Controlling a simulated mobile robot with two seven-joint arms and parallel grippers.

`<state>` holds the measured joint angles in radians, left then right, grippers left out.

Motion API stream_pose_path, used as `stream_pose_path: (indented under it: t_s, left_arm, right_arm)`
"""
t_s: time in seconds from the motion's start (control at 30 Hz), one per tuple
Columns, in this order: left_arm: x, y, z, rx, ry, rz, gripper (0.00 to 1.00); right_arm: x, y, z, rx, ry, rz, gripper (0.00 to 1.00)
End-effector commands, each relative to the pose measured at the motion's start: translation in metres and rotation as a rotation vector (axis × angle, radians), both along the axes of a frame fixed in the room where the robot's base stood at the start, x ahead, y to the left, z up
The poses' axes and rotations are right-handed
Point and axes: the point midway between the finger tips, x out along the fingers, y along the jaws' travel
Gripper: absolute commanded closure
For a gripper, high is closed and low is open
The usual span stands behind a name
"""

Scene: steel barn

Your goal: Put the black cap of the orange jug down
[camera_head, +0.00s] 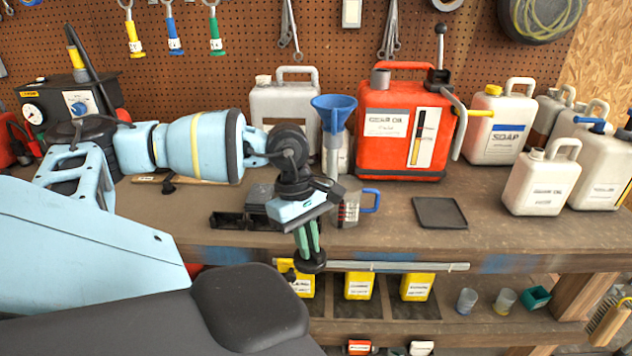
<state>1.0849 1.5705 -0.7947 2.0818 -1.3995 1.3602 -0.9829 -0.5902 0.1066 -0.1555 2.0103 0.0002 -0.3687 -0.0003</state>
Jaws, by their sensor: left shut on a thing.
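The orange jug (372,152) stands upright at the back of the bench, right of centre, with a white label. Its short grey neck (380,78) shows no cap on it. My left gripper (308,245) points down in front of the bench's front edge, with its green fingers shut on a round black cap (312,264). The cap hangs below the fingertips, apart from the bench top. A flat black square tray (440,213) lies empty on the bench to the right of the gripper. My right gripper is not in view.
A measuring jug with a blue handle (371,200) and black bins (232,222) stand close to my left gripper. A blue funnel (334,108) is behind it. White jugs (541,182) stand at right. Bare bench (395,232) lies around the tray. Yellow bottles (359,286) sit on the lower shelf.

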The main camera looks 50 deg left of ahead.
Motion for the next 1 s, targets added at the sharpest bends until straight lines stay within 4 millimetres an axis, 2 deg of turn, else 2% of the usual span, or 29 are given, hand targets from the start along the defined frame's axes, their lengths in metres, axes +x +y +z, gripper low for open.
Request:
stream_pose_path:
  t_s: [0.03, 0.23, 0.4, 0.53, 0.73, 1.0]
  left_arm:
    - [0.003, -0.018, -0.008, -0.008, -0.005, -0.119, 1.00]
    - [0.011, -0.079, -0.029, -0.003, -0.007, -0.595, 1.00]
    - [0.015, -0.132, -0.035, 0.002, -0.007, -1.016, 1.00]
    - [0.016, -0.165, -0.036, 0.005, -0.007, -1.314, 1.00]
    - [0.015, -0.194, -0.035, 0.004, -0.002, -1.608, 1.00]
    - [0.015, -0.200, -0.034, 0.002, -0.001, -1.680, 1.00]
  right_arm:
    - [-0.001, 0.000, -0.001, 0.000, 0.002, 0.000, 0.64]
    - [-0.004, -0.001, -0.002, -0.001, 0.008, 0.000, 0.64]
    - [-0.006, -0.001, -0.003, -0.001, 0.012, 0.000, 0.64]
    - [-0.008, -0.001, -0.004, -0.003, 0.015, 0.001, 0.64]
    - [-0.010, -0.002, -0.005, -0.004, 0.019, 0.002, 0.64]
    - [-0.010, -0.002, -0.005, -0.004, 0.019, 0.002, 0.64]
